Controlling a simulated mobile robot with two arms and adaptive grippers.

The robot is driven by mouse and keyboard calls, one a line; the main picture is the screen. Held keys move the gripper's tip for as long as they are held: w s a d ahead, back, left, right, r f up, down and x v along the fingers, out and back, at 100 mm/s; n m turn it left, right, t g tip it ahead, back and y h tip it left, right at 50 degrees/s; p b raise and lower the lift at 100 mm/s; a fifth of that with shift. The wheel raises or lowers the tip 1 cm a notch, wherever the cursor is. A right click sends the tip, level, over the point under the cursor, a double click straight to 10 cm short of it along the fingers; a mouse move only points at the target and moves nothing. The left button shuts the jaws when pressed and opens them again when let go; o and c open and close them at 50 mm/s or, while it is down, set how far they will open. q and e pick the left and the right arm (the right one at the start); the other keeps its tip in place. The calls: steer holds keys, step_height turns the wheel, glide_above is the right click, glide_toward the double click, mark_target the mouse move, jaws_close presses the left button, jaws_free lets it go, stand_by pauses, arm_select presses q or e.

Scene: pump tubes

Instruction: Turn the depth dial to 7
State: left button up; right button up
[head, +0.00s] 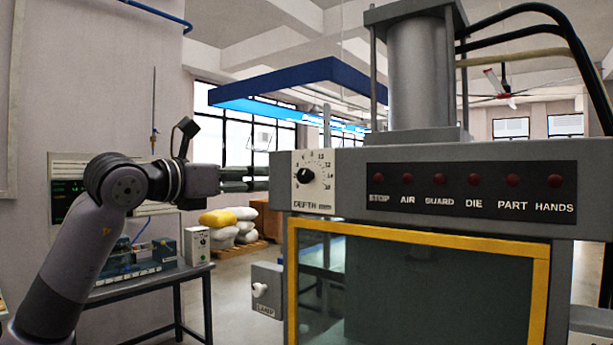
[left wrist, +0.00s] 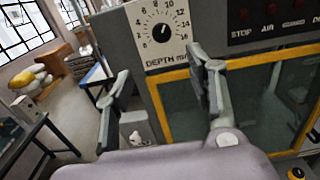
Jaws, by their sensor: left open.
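The depth dial (head: 306,175) is a black round knob on a white numbered plate marked DEPTH, at the left end of the grey press head. It also shows at the top of the left wrist view (left wrist: 162,33). Its white mark seems to point up and to the right; the exact number is too small to read surely. My left gripper (head: 258,178) comes in from the left, its fingers level with the dial and just left of the plate. In the left wrist view its two fingers (left wrist: 158,62) stand apart and empty, below the knob.
A yellow-framed guard (head: 420,238) hangs below. A small grey box with a white knob (head: 260,290) is at lower left. A bench (head: 150,285) with equipment and stacked sacks (head: 220,218) stand behind my arm.

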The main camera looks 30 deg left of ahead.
arm_select(q)
steer(key=p, duration=0.2)
glide_toward(302, 177)
steer(key=w+p, duration=0.1)
steer(key=w, duration=0.1)
steer(key=w+p, duration=0.1)
steer(key=w, duration=0.2)
steer(key=w+p, duration=0.2)
steer(key=w, duration=0.1)
steer(key=shift+d+r, duration=0.2)
steer(key=shift+d, duration=0.2)
steer(key=shift+w+f, duration=0.15)
steer(key=shift+w, duration=0.5)
arm_select(e)
step_height(302, 177, up, 6)
steer(key=shift+r, duration=0.25)
arm_select(q)
steer(key=shift+c, duration=0.2)
arm_select(e)
steer(key=shift+d, duration=0.15)
arm_select(q)
steer(key=shift+c, duration=1.3)
steer(key=c, duration=0.8)
arm_select(e)
steer(key=shift+d, duration=0.2)
